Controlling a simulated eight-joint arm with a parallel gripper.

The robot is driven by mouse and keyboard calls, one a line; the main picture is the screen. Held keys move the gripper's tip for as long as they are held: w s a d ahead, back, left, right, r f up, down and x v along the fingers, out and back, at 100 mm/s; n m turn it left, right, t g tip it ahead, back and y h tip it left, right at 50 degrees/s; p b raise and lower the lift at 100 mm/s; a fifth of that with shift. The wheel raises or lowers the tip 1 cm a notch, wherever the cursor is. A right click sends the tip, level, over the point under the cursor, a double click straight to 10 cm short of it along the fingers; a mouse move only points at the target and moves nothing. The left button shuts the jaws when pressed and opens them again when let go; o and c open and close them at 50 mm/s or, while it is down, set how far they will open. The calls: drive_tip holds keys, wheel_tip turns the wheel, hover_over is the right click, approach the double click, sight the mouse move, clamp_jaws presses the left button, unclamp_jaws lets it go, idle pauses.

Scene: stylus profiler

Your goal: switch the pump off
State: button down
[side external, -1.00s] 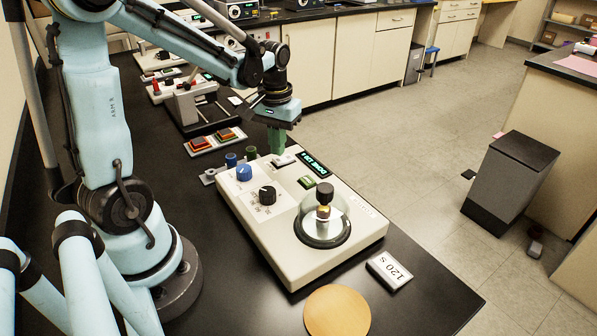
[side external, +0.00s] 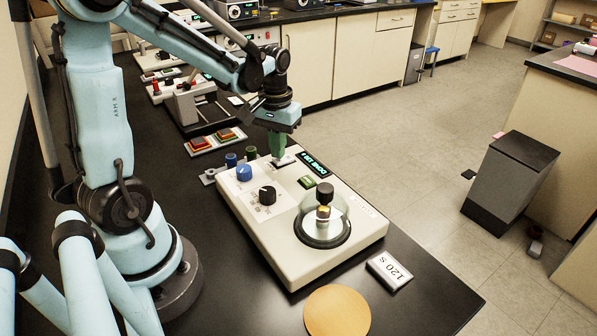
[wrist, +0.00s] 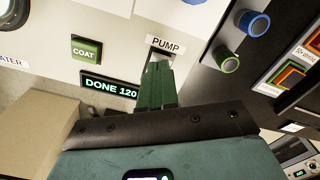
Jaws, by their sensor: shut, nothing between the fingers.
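The pump switch (wrist: 160,56) is at the label "PUMP" in the wrist view, on the cream machine's (side external: 260,228) top panel. My gripper (wrist: 157,68) is shut and empty. Its green fingertips are right at the switch and cover part of it, so I cannot tell which way it is set or whether they touch it. In the side external view my gripper (side external: 278,156) points down at the panel's far end, beside the lit display (side external: 314,163). The display reads "DONE 120" in the wrist view.
A green COAT button (wrist: 87,50) is left of the switch in the wrist view. A blue knob (side external: 244,173), a black knob (side external: 267,195) and a glass dome (side external: 322,228) are on the machine. Blue and green posts (wrist: 229,63) stand just beyond it.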

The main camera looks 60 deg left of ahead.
drive_tip(key=shift+f, duration=0.5)
drive_tip(key=shift+r, duration=3.55)
drive_tip(key=s+d+m+t, duration=0.1)
drive_tip(key=d+m+t, duration=0.2)
drive_tip(key=d, duration=0.3)
drive_tip(key=s+d+r+m+t, duration=0.1)
drive_tip(key=s+d+m+t, duration=0.1)
drive_tip(key=d, duration=0.4)
drive_tip(key=shift+s+d+r+m+t, duration=0.15)
drive_tip(key=shift+s+d+m+t, duration=0.25)
drive_tip(key=shift+t, duration=0.7)
